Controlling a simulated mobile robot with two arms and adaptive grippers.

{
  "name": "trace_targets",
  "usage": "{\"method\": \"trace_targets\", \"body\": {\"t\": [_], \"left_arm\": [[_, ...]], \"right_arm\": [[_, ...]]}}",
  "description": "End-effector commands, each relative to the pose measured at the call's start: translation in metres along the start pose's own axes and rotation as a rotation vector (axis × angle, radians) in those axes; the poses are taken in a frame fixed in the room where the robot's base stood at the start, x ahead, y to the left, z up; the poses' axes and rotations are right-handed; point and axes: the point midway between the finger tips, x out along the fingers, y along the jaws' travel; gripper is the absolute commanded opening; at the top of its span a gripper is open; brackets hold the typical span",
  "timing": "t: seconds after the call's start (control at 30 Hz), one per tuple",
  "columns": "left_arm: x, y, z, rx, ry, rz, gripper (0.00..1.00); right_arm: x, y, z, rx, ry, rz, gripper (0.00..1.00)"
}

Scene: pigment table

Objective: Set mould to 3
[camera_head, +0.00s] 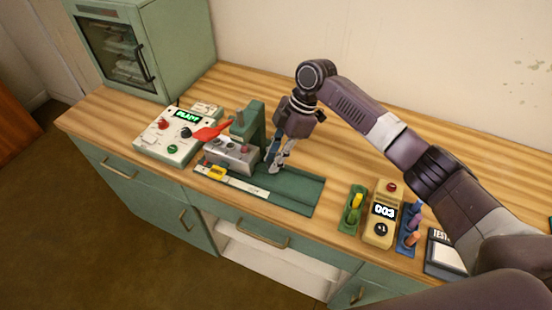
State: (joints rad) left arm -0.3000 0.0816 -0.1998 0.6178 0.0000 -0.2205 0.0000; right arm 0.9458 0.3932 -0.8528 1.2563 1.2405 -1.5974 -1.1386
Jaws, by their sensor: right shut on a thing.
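A green press (255,122) with a red lever (208,132) stands on the wooden worktop. A grey metal block (232,156) with small knobs sits at its foot, on the left of a long green base (297,188). A white scale strip (240,184) runs along the base's front, with a yellow marker (216,172) near its left end. The scale's marks are too small to read. My right gripper (274,165) points down just right of the grey block, over the green base. It is shut on a blue-grey part, mostly hidden by the fingers. My left gripper is out of view.
A white control box (175,148) with a lit display and coloured knobs stands at left, before a green cabinet (145,50). A tan counter (383,212) reads 003, between a green holder (349,220) and a blue rack (408,236). My right arm spans the table's right side.

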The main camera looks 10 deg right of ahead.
Motion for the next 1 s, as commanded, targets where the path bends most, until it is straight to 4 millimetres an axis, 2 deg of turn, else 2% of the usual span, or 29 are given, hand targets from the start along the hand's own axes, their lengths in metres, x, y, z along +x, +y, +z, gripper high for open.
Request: {"method": "trace_targets", "body": {"t": [0.03,0.17,0.43,0.57,0.67,1.0], "left_arm": [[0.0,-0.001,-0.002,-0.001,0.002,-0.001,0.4],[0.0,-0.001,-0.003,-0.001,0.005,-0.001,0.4],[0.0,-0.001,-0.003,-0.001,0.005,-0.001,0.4],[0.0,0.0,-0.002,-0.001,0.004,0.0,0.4],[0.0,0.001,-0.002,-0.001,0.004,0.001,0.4],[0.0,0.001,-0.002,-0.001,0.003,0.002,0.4]], "right_arm": [[-0.003,0.004,-0.005,-0.005,0.01,0.013,0.22],[-0.002,0.003,-0.005,-0.005,0.009,0.011,0.36],[-0.002,0.002,-0.002,-0.002,0.005,0.007,0.36],[-0.009,0.002,-0.002,-0.002,0.004,0.007,0.36],[-0.025,0.003,-0.002,-0.002,0.003,0.009,0.36],[-0.095,0.003,-0.003,-0.004,0.005,0.009,0.36]]}}
